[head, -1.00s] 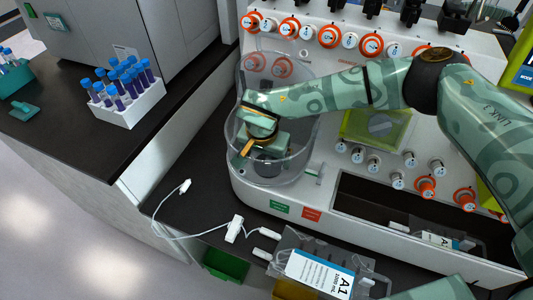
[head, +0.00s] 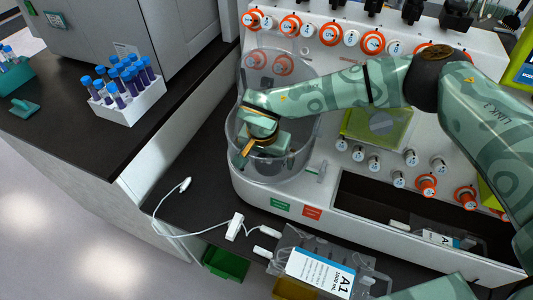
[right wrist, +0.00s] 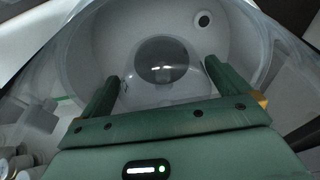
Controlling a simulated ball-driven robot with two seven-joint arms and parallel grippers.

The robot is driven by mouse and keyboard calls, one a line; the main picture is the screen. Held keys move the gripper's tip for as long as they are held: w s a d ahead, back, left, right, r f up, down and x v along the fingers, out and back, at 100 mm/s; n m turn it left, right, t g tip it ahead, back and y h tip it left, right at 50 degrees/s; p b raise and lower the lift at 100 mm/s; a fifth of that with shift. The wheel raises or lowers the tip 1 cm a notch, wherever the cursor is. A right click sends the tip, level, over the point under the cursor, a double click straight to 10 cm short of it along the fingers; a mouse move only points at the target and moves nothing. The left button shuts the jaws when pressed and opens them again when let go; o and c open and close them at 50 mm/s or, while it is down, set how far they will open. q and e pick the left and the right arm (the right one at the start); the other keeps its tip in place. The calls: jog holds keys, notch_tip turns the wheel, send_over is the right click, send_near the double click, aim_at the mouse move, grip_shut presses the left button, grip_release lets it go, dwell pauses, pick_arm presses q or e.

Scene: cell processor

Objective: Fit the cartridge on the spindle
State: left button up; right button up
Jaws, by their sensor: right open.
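A clear round bowl (head: 240,128) stands at the left end of the white cell processor. My right gripper (head: 262,150) reaches down inside it. In the right wrist view, its two fingers (right wrist: 160,76) are apart, one on each side of a pale dome with a dark grey round top (right wrist: 160,66). I cannot tell whether this dome is the cartridge or the spindle, nor whether the fingers touch it. In the head view the gripper hides most of it; a dark grey part (head: 276,146) shows beside the fingers. My left gripper is not in view.
The clear bowl wall surrounds the gripper closely. A labelled fluid bag (head: 318,272) lies at the front, with white tubing and clamps (head: 235,226) to its left. A green bin (head: 225,262) stands below. A white tube rack (head: 130,102) stands on the left bench.

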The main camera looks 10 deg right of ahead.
jog(key=p+v, duration=0.2)
jog(key=v, duration=1.4)
jog(key=shift+p, duration=0.4)
jog(key=shift+r, duration=0.1)
